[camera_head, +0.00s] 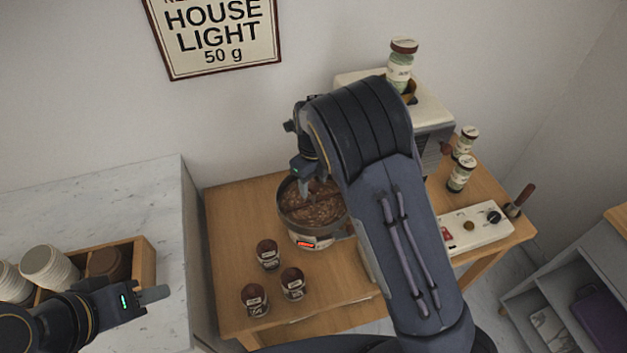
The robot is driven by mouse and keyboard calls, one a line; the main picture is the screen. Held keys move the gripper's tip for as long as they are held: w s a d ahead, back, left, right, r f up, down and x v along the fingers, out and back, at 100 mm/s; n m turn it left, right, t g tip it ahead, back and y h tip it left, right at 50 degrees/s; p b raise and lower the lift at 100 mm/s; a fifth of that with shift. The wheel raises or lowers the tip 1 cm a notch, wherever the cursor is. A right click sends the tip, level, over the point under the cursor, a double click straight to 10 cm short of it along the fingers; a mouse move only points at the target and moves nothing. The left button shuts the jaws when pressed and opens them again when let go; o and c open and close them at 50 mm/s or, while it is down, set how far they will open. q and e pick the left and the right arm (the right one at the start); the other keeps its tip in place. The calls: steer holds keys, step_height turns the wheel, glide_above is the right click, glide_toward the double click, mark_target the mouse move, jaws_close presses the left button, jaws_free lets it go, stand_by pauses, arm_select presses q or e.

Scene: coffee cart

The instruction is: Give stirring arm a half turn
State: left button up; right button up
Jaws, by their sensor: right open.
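A round roaster pan (285,221) full of brown beans stands on the wooden table, with a small red lit display on its front. The stirring arm lies in the pan among the beans; its dark reddish part (322,196) shows only in part below my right gripper. My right gripper (314,187) points down over the far half of the pan, fingers open; whether they touch the stirring arm I cannot tell. My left gripper (154,294) is at the lower left over the marble counter, away from the pan; its fingers are seen side-on.
Three small labelled jars (268,254) stand on the wooden table (235,215) in front of the pan. A pale machine (433,113), more jars (461,172) and a control box (474,229) are behind and right. A wooden crate (145,262) with cups sits on the marble counter (150,205).

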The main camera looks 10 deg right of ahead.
step_height(320, 180, up, 8)
steer(key=shift+f+b, duration=0.15)
steer(key=shift+b, duration=0.25)
stand_by(0.3)
steer(key=s+d+r+n+t+y, duration=0.1)
steer(key=s+d+r+n+y, duration=0.25)
steer(key=s+n, duration=0.4)
steer(key=s+d+r+n+t+y, duration=0.1)
steer(key=s+d+r+n+y, duration=0.1)
steer(key=s+d+r+n, duration=0.45)
steer(key=s+a+f+n+t+h, duration=0.1)
steer(key=s+f+n+t, duration=0.2)
steer(key=s+n, duration=1)
steer(key=shift+s+f+n+t+h, duration=0.15)
steer(key=shift+s+n+t+h, duration=0.2)
steer(key=shift+s, duration=0.85)
